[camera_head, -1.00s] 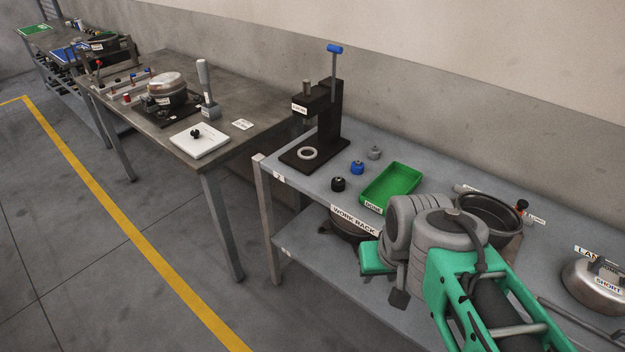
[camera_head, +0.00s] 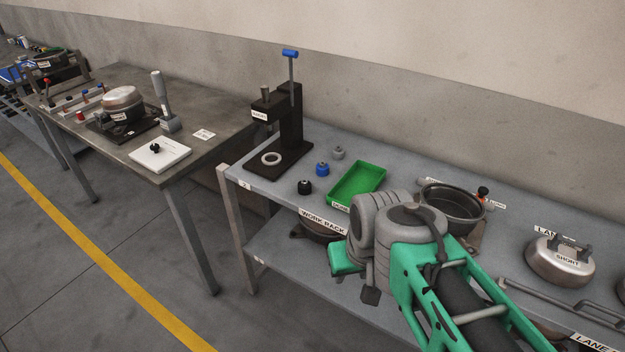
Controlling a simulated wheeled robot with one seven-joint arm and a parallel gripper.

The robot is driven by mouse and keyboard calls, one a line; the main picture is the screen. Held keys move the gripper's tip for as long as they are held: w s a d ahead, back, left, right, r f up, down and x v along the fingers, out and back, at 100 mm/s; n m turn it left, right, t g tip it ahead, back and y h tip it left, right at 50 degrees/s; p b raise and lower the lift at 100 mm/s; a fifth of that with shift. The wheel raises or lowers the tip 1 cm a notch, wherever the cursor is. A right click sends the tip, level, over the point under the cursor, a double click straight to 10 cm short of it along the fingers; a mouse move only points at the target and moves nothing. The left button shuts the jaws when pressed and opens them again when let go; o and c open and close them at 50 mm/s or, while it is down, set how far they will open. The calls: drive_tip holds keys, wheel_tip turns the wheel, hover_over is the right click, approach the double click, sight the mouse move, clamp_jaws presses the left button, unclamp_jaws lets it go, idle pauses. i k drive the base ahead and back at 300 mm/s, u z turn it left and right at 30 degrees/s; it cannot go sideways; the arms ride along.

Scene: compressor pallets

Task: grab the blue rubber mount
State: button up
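The blue rubber mount (camera_head: 322,169) stands on the grey work rack shelf (camera_head: 257,186), left of the green tray. A black mount (camera_head: 305,187) is in front of it and a grey mount (camera_head: 338,153) is behind it, all apart from one another. My arm comes in from the lower right, with its grey wrist joints in front of the rack's front edge. My gripper's fingers cannot be made out; they are hidden behind or below the wrist. Nothing of mine touches the blue mount.
A green tray (camera_head: 357,184) lies right of the mounts. A black press (camera_head: 290,120) with a blue-tipped lever and a pale ring on its base stands behind left. A round metal pan (camera_head: 452,204) and a silver lid-like shell (camera_head: 560,262) are further right. Floor is clear in front.

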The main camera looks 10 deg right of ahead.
sight(322, 168)
drive_tip(key=u, duration=0.8)
drive_tip(key=i, duration=0.75)
drive_tip(key=u, duration=0.55)
drive_tip(key=i, duration=0.55)
drive_tip(key=z, duration=0.1)
